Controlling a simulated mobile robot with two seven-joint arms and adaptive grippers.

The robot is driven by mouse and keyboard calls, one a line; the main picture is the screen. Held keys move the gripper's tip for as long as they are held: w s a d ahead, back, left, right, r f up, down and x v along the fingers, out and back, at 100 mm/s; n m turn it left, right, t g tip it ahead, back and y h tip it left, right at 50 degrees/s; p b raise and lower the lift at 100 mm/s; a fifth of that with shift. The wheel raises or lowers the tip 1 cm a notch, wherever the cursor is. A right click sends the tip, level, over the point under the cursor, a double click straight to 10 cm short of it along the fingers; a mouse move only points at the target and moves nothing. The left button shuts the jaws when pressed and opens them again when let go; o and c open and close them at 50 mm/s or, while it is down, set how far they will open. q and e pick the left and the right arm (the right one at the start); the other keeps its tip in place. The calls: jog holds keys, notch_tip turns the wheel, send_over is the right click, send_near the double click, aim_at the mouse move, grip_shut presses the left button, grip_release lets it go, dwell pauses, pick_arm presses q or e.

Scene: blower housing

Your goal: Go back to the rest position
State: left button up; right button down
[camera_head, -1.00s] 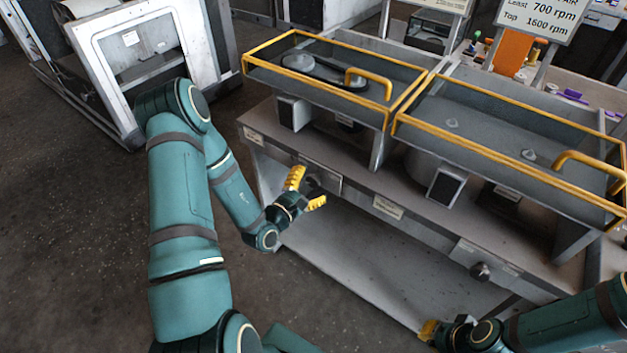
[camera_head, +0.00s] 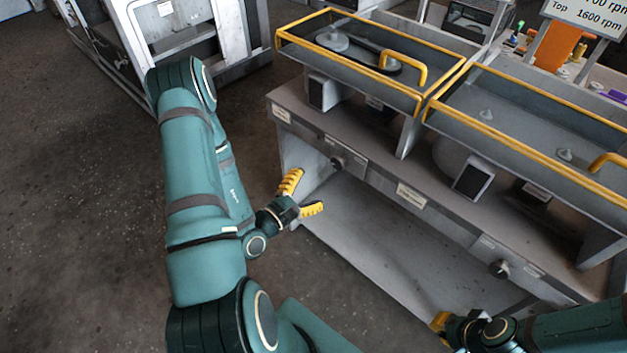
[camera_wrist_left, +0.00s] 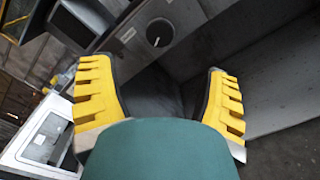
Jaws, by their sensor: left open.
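My left gripper (camera_head: 302,195) is open and empty, its yellow fingers spread, in front of the left end of the grey workbench (camera_head: 415,235). In the left wrist view its two yellow fingers (camera_wrist_left: 160,105) stand wide apart with nothing between them. A dark round knob (camera_head: 337,162) on the bench's front panel is just beyond it; it also shows in the left wrist view (camera_wrist_left: 160,32), apart from the fingers. My right gripper (camera_head: 440,322) is at the lower right by the bench's lower shelf; only a small yellow part shows, so its opening is unclear.
Two yellow-framed trays (camera_head: 440,95) with handles top the bench. A second knob (camera_head: 499,269) is on the front panel at right. A white-framed machine (camera_head: 170,40) stands at the back left. The dark floor (camera_head: 80,200) at left is clear.

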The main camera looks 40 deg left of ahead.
pick_arm(q)
jog(key=s+d+f+m+g+h, duration=0.1)
jog(key=s+d+m+g+h, duration=0.1)
jog(key=d+m+g+h, duration=0.5)
jog(key=s+d+g+h, duration=0.2)
jog(key=d+h, duration=0.3)
jog(key=d, duration=0.6)
jog(key=s+d+f+m+g+y, duration=0.1)
jog(key=s+d+f+m+g, duration=0.2)
jog(key=s+m+g, duration=0.25)
jog(key=s+d+f+m+g+y, duration=0.2)
jog(key=s+f+m+g, duration=0.15)
jog(key=s+g, duration=0.35)
jog(key=w+f+m+t+y, duration=0.3)
jog(key=w+m+t+y, duration=0.2)
jog(key=w, duration=0.5)
jog(key=m+y, duration=0.1)
jog(key=m, duration=0.1)
jog(key=shift+w+m, duration=0.35)
jog(key=shift+m, duration=0.05)
